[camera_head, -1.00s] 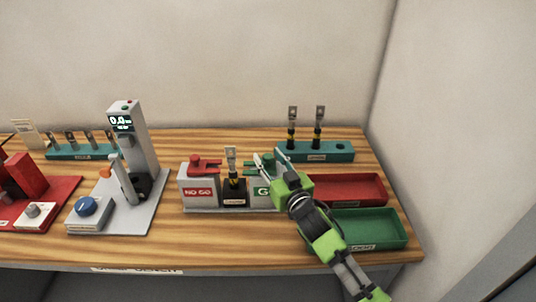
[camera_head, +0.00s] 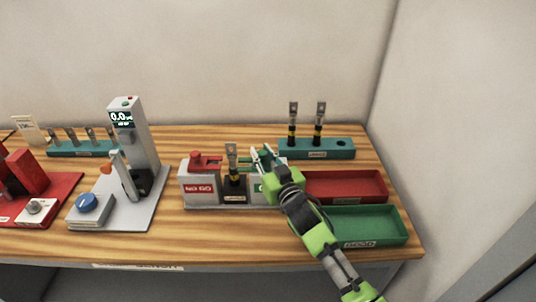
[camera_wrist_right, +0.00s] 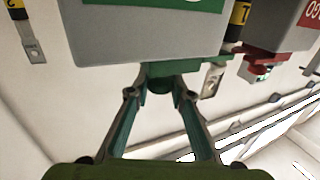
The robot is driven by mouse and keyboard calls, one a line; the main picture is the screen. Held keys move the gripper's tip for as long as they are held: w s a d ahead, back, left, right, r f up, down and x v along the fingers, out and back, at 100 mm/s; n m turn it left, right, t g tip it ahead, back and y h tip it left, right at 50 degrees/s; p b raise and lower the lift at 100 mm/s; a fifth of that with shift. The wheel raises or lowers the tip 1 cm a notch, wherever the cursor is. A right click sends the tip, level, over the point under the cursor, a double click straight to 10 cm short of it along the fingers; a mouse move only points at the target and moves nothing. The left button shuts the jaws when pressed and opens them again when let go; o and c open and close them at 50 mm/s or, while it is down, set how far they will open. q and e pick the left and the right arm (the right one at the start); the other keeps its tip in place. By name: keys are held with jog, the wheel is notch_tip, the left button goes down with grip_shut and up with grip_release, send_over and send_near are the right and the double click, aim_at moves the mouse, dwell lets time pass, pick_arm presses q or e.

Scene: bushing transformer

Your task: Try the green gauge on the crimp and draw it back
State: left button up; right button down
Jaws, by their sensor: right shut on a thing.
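The crimp is a metal lug with a black and yellow sleeve (camera_head: 232,160), upright in a black holder (camera_head: 235,196) between two grey blocks. The green gauge (camera_head: 246,161) sits at the top of the right block, marked with a green label, its tip close to the lug; I cannot tell whether they touch. In the right wrist view the green gauge (camera_wrist_right: 172,69) appears upside down against the grey block. My right gripper (camera_head: 261,153) is shut on the green gauge's knob; it also shows in the wrist view (camera_wrist_right: 158,88). My left gripper is out of view.
The red NO GO gauge (camera_head: 205,160) tops the left block. A red tray (camera_head: 346,199) and a green GOOD tray (camera_head: 375,239) lie right of the gripper. A teal rack (camera_head: 343,153) with two lugs stands behind. A grey tester (camera_head: 140,140) stands left.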

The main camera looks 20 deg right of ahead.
jog(key=c, duration=1.8)
grip_release()
jog(key=s, duration=0.4)
jog(key=s+d, duration=0.1)
jog(key=s, duration=0.7)
jog(key=shift+d, duration=0.15)
